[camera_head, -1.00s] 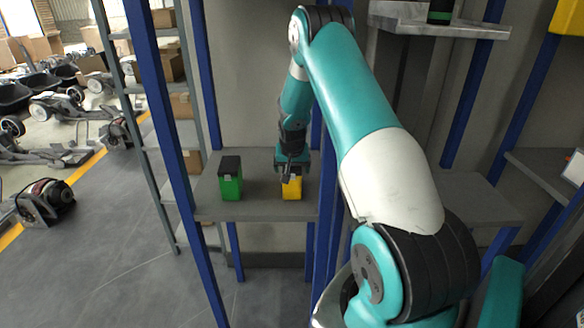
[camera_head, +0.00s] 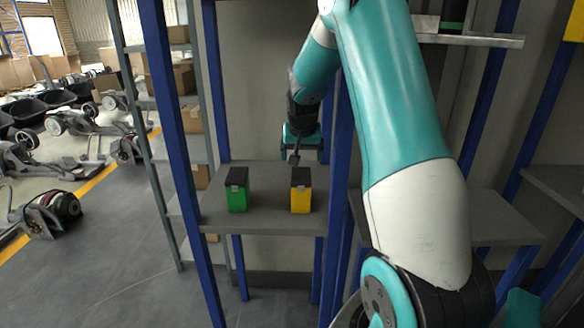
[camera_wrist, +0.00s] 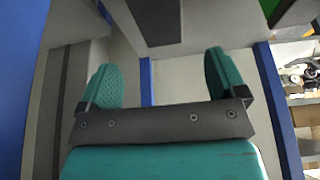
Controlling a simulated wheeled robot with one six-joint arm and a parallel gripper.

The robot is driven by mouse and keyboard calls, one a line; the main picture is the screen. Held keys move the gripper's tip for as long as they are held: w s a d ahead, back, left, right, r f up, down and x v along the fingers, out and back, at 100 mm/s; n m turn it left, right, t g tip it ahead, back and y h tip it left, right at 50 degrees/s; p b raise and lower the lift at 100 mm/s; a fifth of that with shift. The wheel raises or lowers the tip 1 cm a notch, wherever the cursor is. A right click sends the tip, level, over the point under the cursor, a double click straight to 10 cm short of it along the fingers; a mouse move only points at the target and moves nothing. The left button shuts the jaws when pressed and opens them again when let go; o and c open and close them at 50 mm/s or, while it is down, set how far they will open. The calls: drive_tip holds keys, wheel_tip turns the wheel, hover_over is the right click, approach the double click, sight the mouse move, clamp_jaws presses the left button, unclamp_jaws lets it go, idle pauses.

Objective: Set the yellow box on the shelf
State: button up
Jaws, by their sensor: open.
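The yellow box (camera_head: 301,200), with a black top and a grey patch on its front, stands upright on the grey shelf (camera_head: 262,222). My gripper (camera_head: 296,157) is above and a little behind the box in the head view, apart from it. In the wrist view the two teal fingers (camera_wrist: 162,80) are spread wide with nothing gripped between them. A dark block shape (camera_wrist: 155,18) shows beyond them at the top; I cannot tell what it is.
A green box (camera_head: 237,198) with a black top stands on the same shelf to the left, with a gap between. Blue posts (camera_head: 180,150) frame the shelf. Another shelf (camera_head: 480,218) to the right looks empty. A higher shelf (camera_head: 470,40) holds a dark object.

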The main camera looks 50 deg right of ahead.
drive_tip(key=s+a+r+n+y, duration=0.2)
drive_tip(key=a+n, duration=0.1)
drive_tip(key=a, duration=0.7)
drive_tip(key=s+a+r+n+y, duration=0.1)
drive_tip(key=a+r+n, duration=0.15)
drive_tip(key=a, duration=0.65)
drive_tip(key=s+a+r+n+y, duration=0.2)
drive_tip(key=a+n, duration=0.1)
drive_tip(key=a, duration=0.7)
drive_tip(key=s+a+r+n+g+y, duration=0.1)
drive_tip(key=s+a+n, duration=0.3)
drive_tip(key=s+a, duration=0.3)
drive_tip(key=s+a+r+n+g+y, duration=0.1)
drive_tip(key=s+a+n, duration=0.3)
drive_tip(key=s+a, duration=0.3)
drive_tip(key=s, duration=0.5)
drive_tip(key=shift+s+a+g+y, duration=0.2)
drive_tip(key=shift+s+g+y, duration=0.1)
drive_tip(key=shift+g, duration=0.1)
drive_tip(key=shift+d, duration=0.1)
